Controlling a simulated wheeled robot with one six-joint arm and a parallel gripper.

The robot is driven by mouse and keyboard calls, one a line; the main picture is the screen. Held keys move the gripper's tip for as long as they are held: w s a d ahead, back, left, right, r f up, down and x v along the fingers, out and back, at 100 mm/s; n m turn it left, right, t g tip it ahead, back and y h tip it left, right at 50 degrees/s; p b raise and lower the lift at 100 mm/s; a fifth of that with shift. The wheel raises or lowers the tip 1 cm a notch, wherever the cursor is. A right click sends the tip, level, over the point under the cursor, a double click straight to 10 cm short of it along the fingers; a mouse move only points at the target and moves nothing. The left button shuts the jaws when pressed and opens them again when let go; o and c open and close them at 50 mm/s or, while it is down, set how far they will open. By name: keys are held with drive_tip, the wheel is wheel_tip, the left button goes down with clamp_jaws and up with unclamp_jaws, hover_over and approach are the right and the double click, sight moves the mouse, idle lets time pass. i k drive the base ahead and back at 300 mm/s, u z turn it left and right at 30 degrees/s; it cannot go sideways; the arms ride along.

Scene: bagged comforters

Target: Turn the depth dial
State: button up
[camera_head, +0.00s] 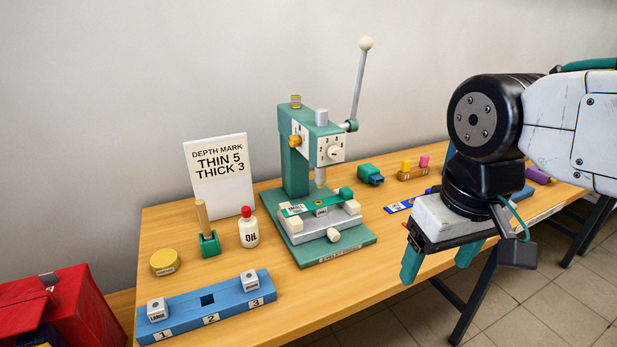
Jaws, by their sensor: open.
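The depth dial (335,154) is a small round light knob on the white numbered plate of a green press (294,165). The numbers around it are too small to read surely. My gripper (441,265) has two green fingers pointing down, spread open and empty. It hangs at the table's front edge, to the right of the press and well apart from the dial. A green strip (317,204) lies on the press bed under the spindle.
The press lever (359,82) with a white ball rises at the right of the press head. A blue numbered block rack (180,316), an oil bottle (249,228) and a yellow tin (164,263) stand left. A blue-green item (370,174) lies right. A red bag (75,310) is at lower left.

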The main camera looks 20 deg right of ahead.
sight(334, 152)
drive_tip(key=z, duration=2)
drive_tip(key=k, duration=0.5)
drive_tip(key=u, duration=0.65)
